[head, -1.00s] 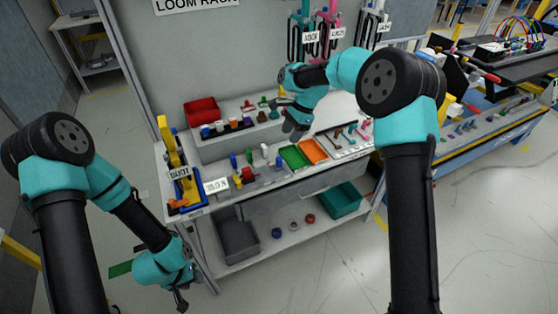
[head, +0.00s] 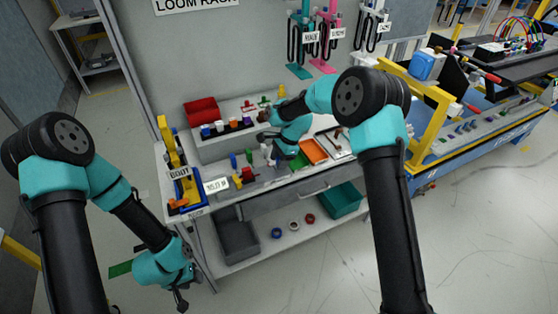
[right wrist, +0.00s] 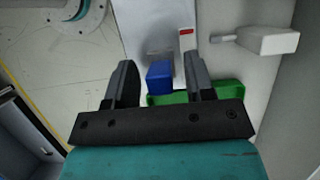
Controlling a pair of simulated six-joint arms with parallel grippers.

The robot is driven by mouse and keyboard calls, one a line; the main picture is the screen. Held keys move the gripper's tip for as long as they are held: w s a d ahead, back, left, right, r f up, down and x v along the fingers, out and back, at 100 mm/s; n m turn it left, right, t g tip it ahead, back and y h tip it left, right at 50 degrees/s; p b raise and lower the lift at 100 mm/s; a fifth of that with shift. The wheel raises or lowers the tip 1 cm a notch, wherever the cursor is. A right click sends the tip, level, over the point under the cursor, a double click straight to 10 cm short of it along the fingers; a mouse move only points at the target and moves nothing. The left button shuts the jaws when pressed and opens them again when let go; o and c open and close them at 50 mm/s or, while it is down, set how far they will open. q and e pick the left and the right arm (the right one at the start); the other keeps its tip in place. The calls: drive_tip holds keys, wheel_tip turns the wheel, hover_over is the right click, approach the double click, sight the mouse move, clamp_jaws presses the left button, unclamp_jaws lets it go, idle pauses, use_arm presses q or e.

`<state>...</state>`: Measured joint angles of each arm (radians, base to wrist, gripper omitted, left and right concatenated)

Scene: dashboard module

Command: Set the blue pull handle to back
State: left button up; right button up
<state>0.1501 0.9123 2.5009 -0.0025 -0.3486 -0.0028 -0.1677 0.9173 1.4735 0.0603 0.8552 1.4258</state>
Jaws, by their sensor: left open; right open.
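In the right wrist view a blue block-shaped handle (right wrist: 159,77) stands between the two dark fingers of my right gripper (right wrist: 159,66). The fingers are open, with a gap to the block on both sides. In the head view my right gripper (head: 271,158) is low over the bench, left of the orange tray, and my arm hides that handle there. Another small blue piece (head: 233,161) stands further left on the bench. My left gripper (head: 182,299) is open and empty, hanging low in front of the bench's left end.
The orange tray (head: 313,151), a red bin (head: 201,111) and a yellow frame (head: 169,150) stand on the bench.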

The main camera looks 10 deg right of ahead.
sight(261, 175)
drive_tip(key=shift+c, duration=0.4)
clamp_jaws()
drive_tip(key=a, duration=0.1)
drive_tip(key=s+a, duration=0.1)
drive_tip(key=a, duration=0.3)
drive_tip(key=shift+s+a, duration=0.2)
drive_tip(key=shift+s, duration=0.1)
drive_tip(key=shift+o, duration=0.4)
unclamp_jaws()
drive_tip(key=shift+r, duration=0.1)
